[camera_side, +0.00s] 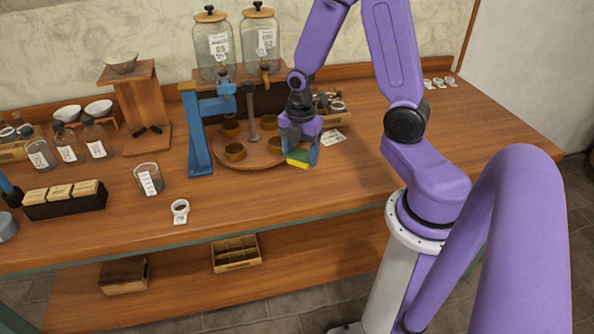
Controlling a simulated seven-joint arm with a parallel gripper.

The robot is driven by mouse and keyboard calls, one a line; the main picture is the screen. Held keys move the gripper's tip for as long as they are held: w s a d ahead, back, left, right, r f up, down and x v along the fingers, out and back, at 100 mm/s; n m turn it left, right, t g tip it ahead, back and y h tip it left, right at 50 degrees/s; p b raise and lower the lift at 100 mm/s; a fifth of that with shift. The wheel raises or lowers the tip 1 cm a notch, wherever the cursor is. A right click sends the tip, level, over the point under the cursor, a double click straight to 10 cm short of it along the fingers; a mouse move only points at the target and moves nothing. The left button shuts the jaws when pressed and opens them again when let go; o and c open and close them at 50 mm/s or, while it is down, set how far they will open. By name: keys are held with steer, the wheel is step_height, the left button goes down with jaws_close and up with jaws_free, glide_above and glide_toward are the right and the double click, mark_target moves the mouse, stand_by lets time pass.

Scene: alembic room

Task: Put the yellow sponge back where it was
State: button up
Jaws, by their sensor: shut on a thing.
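The yellow sponge (297,163) shows a yellow lower face and a green upper part. My gripper (300,153) is shut on it and holds it at the front right of the round wooden tray (222,166). The fingers hide part of the sponge. I cannot tell from this view how far above the table it is.
The tray carries several small brown cups (235,151). A blue stand (197,135) is left of it, and two glass dispensers (213,48) are behind. A glass jar (149,179) and a labelled ring (180,208) sit front left. The right tabletop is mostly clear.

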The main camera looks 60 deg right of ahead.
steer(key=w+d+m, duration=0.1)
steer(key=d+m, duration=0.3)
steer(key=d, duration=0.3)
steer(key=m, duration=0.6)
glide_toward(326, 155)
steer(key=shift+f, duration=3.2)
steer(key=o, duration=1)
steer(key=shift+f, duration=0.15)
